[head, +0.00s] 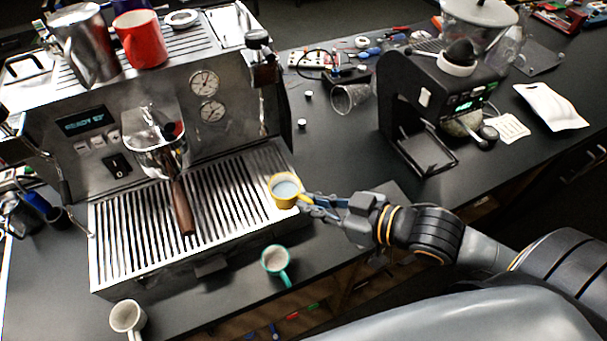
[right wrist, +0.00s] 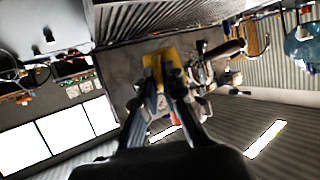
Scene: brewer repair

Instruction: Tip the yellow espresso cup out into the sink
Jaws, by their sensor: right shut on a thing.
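The yellow espresso cup (head: 284,190) is at the right front corner of the espresso machine's drip tray (head: 130,240), with pale greyish liquid or a pale inside showing. My right gripper (head: 309,203) reaches in from the right and is shut on the cup at its handle side. The cup looks upright; I cannot tell whether it touches the tray. In the right wrist view the yellow of the cup (right wrist: 162,66) shows between the fingertips (right wrist: 165,85). My left gripper is out of view. No sink shows clearly in either view.
A teal cup (head: 271,261) and a white cup (head: 124,317) stand near the counter's front edge. A portafilter handle (head: 182,206) juts out over the tray. A red mug (head: 140,40) and a steel pitcher (head: 84,45) sit on top of the machine. A grinder (head: 430,110) stands right.

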